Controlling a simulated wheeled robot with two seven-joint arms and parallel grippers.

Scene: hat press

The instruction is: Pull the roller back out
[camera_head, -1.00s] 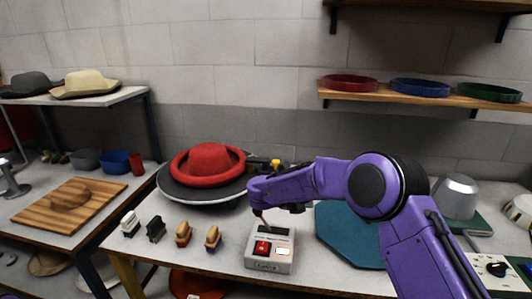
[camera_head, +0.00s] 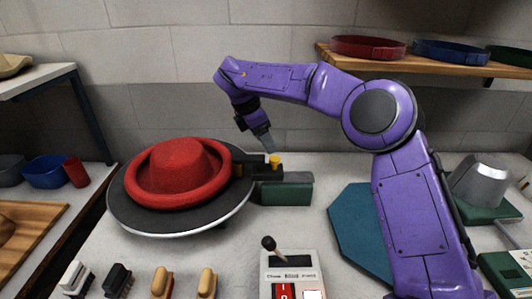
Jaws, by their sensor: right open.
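The roller unit (camera_head: 260,170) is a dark arm with a yellow knob (camera_head: 275,160) on top. It stands on a green base (camera_head: 286,193) at the right edge of the round dark turntable (camera_head: 221,206). Its inner end reaches the brim of the red hat (camera_head: 181,165); I cannot tell whether it touches. My right gripper (camera_head: 269,150) points down just above the yellow knob, open and with nothing visibly held. Its fingers are small here, and contact with the knob is unclear. My left gripper is out of view.
A control box (camera_head: 291,268) with a lever and red switch stands in front. Several brushes (camera_head: 160,282) line the front left. A teal board (camera_head: 356,235) lies right, partly behind my arm. A shelf with hat rings (camera_head: 367,47) hangs above.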

